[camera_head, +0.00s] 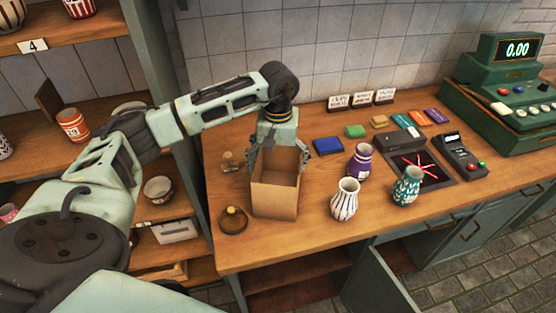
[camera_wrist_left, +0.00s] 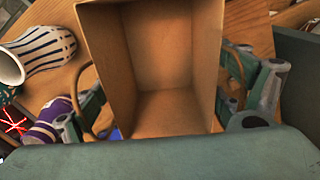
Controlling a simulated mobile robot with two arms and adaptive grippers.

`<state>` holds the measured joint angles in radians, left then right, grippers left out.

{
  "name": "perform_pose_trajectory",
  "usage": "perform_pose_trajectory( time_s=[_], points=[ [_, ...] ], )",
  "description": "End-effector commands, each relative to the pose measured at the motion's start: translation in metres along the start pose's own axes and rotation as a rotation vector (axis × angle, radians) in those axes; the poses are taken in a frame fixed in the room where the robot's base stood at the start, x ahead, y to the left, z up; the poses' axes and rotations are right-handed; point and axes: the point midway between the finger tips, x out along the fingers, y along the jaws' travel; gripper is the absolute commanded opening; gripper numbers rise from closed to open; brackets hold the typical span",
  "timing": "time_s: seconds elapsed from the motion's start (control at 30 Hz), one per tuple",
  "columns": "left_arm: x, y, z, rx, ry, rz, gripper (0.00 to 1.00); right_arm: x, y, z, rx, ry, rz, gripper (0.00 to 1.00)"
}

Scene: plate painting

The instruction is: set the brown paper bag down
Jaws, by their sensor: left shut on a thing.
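The brown paper bag (camera_head: 274,193) is upright and open at the top, at the left part of the wooden counter. In the head view its base appears to be at the counter top; I cannot tell whether it touches. My left gripper (camera_head: 277,147) comes down over its back edge and is shut on it. In the left wrist view the bag (camera_wrist_left: 160,70) is seen from above and looks empty, with gripper fingers (camera_wrist_left: 165,115) at both sides and brown handle loops beside it. My right gripper is not in view.
A white striped vase (camera_head: 344,199), a purple vase (camera_head: 359,162) and a teal vase (camera_head: 407,187) stand right of the bag. A small brass bell (camera_head: 233,220) is at its left. A green cash register (camera_head: 505,95) and card terminal (camera_head: 459,154) are further right. The counter's front edge (camera_head: 300,245) is close.

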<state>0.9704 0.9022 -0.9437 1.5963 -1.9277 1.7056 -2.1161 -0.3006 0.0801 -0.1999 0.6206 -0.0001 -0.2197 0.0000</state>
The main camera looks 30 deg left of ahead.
Motion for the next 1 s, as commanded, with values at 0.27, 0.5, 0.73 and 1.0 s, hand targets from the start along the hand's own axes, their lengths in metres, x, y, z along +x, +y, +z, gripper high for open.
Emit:
perform_pose_trajectory(
  time_s=[0.27, 0.5, 0.73, 1.0],
  points=[
    [0.002, 0.0, 0.0, 0.0, 0.0, 0.0, 1.0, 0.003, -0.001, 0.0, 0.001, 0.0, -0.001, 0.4],
    [0.002, 0.0, 0.0, 0.0, 0.0, 0.0, 1.0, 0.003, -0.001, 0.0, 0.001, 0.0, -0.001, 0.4],
    [-0.003, 0.0, -0.001, 0.0, 0.001, 0.001, 1.0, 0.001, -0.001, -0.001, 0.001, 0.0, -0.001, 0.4],
    [-0.051, 0.001, -0.002, 0.0, 0.008, 0.003, 1.0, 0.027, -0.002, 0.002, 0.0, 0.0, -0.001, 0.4]
  ],
)
